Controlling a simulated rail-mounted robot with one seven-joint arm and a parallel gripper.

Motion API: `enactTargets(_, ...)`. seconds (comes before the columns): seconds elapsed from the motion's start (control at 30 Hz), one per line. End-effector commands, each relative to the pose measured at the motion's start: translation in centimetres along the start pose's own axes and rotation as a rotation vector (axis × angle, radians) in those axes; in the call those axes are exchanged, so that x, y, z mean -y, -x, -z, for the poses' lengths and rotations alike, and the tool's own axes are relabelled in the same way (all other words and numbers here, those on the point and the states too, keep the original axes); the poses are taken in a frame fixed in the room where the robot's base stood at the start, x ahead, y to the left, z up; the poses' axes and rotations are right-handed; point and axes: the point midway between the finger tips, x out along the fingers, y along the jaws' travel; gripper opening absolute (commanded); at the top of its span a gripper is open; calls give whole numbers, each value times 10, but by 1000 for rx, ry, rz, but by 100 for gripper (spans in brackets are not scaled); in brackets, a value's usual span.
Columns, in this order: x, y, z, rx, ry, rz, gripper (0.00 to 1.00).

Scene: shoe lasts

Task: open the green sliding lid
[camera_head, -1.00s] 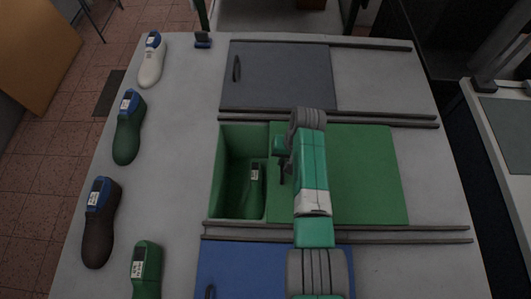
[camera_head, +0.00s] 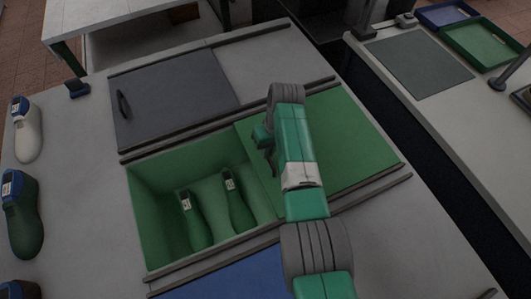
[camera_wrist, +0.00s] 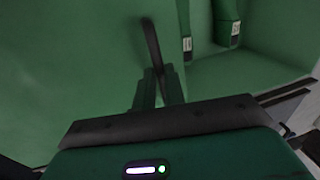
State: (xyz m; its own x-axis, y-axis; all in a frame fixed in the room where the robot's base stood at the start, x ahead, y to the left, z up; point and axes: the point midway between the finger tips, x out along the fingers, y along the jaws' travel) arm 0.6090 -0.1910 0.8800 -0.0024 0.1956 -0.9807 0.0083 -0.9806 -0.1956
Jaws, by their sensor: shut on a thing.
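The green sliding lid (camera_head: 345,135) lies between its rails, slid to the right, and the left part of its green compartment (camera_head: 152,182) is uncovered. Two green shoe lasts, one on the left (camera_head: 196,222) and one on the right (camera_head: 237,203), lie inside. My gripper (camera_head: 268,160) is at the lid's left part, beside the open compartment. In the wrist view my gripper (camera_wrist: 159,88) is shut on the lid's dark handle (camera_wrist: 151,42). The lid's surface (camera_wrist: 70,70) fills the left of that view. My arm hides part of the lid.
A grey lid (camera_head: 170,95) with a dark handle covers a compartment behind. A blue lid (camera_head: 235,280) lies in front, partly behind my arm. White (camera_head: 27,135) and dark green (camera_head: 22,215) lasts stand at the left. A side table (camera_head: 450,110) with trays is at the right.

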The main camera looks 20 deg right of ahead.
Motion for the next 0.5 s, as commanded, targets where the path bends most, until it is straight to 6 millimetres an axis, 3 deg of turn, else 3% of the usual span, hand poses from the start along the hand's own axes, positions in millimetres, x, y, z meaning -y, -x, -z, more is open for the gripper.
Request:
enactTargets(0.27, 0, 1, 0, -1, 0, -1, 0)
enactTargets(0.3, 0, 1, 0, -1, 0, -1, 13)
enactTargets(0.4, 0, 1, 0, -1, 0, -1, 33)
enactTargets(0.5, 0, 0, 0, -1, 0, -1, 33)
